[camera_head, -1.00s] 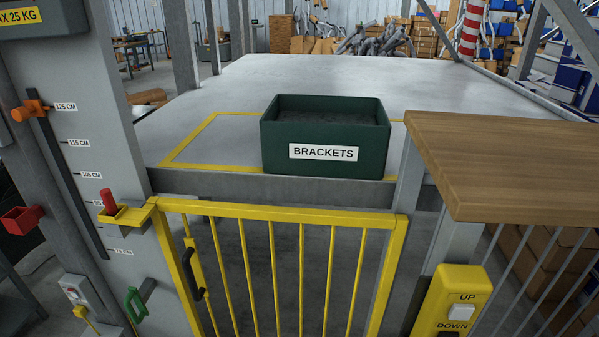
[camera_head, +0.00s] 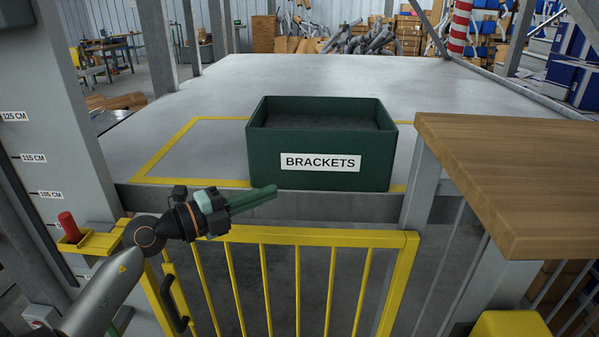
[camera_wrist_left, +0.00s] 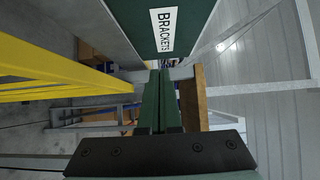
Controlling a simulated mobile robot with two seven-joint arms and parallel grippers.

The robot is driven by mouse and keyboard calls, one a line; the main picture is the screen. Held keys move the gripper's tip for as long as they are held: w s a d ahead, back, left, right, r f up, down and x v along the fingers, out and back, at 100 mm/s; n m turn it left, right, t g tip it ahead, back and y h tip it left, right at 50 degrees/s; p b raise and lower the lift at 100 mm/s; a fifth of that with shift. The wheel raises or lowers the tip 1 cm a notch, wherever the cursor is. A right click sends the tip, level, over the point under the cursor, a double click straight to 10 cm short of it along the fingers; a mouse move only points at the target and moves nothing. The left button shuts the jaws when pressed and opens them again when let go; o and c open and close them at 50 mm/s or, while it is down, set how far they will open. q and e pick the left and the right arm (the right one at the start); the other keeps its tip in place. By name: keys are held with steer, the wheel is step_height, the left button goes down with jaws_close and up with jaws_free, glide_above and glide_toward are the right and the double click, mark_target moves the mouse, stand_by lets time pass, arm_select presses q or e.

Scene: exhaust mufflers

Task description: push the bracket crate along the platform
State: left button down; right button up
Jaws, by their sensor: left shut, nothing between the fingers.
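The bracket crate (camera_head: 322,172) is a dark green open box with a white BRACKETS label. It sits at the front edge of the grey platform (camera_head: 205,75), partly over a yellow outlined rectangle. My left gripper (camera_head: 274,190) has come in from the left, in front of the platform edge and near the crate's lower left front. Its green fingers are shut and empty, pointing right. In the left wrist view the shut fingers (camera_wrist_left: 159,75) point toward the area by the labelled crate face (camera_wrist_left: 150,40). I cannot tell whether they touch the crate. My right gripper is not in view.
A yellow gate (camera_head: 300,238) stands below the platform's front edge. A wooden tabletop (camera_head: 510,170) juts in at the right. A grey post with a height scale (camera_head: 70,150) and a red-knobbed yellow bracket (camera_head: 72,232) stand at the left. The platform behind the crate is clear.

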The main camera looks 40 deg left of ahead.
mark_target(304, 142)
arm_select(q)
steer(key=x, duration=0.3)
steer(key=a+x, duration=0.1)
steer(key=x, duration=0.2)
steer(key=a+x, duration=0.1)
steer(key=x, duration=0.2)
steer(key=shift+w+d+p, duration=0.1)
steer(key=shift+w+p, duration=0.3)
steer(key=shift+w, duration=0.05)
steer(key=shift+w+a, duration=0.25)
steer(key=shift+w, duration=0.4)
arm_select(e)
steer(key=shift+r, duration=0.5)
